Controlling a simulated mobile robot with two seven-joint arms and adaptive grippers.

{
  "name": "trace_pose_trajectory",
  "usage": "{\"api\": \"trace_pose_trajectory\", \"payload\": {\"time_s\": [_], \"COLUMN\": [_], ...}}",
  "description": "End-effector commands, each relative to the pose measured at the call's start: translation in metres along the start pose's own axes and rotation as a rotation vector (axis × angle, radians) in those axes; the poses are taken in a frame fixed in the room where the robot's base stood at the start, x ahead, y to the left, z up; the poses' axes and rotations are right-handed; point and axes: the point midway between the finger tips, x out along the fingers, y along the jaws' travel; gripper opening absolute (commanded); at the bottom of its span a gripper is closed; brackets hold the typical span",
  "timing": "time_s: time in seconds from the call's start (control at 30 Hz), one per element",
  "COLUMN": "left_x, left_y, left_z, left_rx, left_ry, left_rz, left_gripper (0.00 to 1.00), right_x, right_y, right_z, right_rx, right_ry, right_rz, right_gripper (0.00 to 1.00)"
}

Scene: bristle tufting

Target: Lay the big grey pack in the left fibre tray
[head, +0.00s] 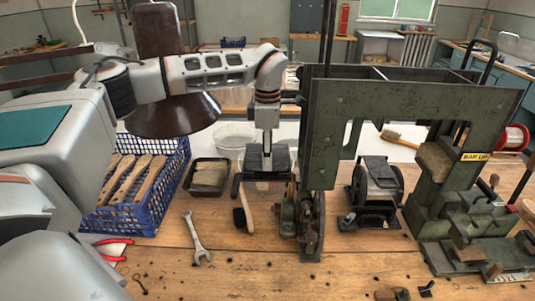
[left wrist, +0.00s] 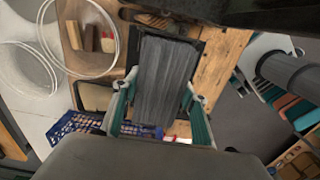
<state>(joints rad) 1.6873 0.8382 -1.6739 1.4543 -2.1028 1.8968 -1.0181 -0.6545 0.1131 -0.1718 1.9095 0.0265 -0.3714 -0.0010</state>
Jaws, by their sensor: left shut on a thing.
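My left gripper (head: 267,147) points straight down and is shut on the big grey pack (left wrist: 165,80), with one finger on each long side. In the head view the pack (head: 264,160) shows as a dark slab under the fingers. The left fibre tray (head: 263,177) is dark and lies right under the pack, left of the green press frame. Dark edges also show around the pack in the left wrist view. I cannot tell whether the pack touches the tray floor. My right gripper is not in view.
The green press frame (head: 410,105) stands close to the right of the gripper. A black dish (head: 188,182) with pale packs, a blue crate (head: 145,217) of wooden handles and a wrench (head: 197,240) are to the left. A brush (head: 248,207) lies just below the tray.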

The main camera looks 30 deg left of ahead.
Motion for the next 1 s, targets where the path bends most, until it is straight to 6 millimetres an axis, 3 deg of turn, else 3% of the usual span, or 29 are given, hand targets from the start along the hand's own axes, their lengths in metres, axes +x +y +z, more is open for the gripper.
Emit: {"api": "trace_pose_trajectory", "payload": {"time_s": [0.57,0.6,0.67,0.93,1.0], "left_x": [0.0075,0.0078,0.0076,0.0078,0.0082], "left_y": [0.0002,0.0002,0.0002,0.0001,0.0], "left_z": [0.0,0.0,0.0,-0.0001,-0.0003], "left_rx": [0.0,0.0,0.0,0.0,0.0], "left_ry": [-0.001,-0.001,-0.001,0.0,0.0], "left_rz": [0.001,0.001,0.001,0.0,0.0], "left_gripper": [0.21,0.45,0.61,0.62,0.76], "right_x": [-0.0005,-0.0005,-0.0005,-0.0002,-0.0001], "right_y": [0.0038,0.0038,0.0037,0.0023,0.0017], "right_z": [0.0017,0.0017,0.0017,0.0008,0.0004], "right_rx": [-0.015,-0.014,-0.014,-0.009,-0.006], "right_ry": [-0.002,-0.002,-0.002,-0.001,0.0], "right_rz": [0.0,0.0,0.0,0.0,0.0], "right_gripper": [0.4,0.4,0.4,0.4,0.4]}}
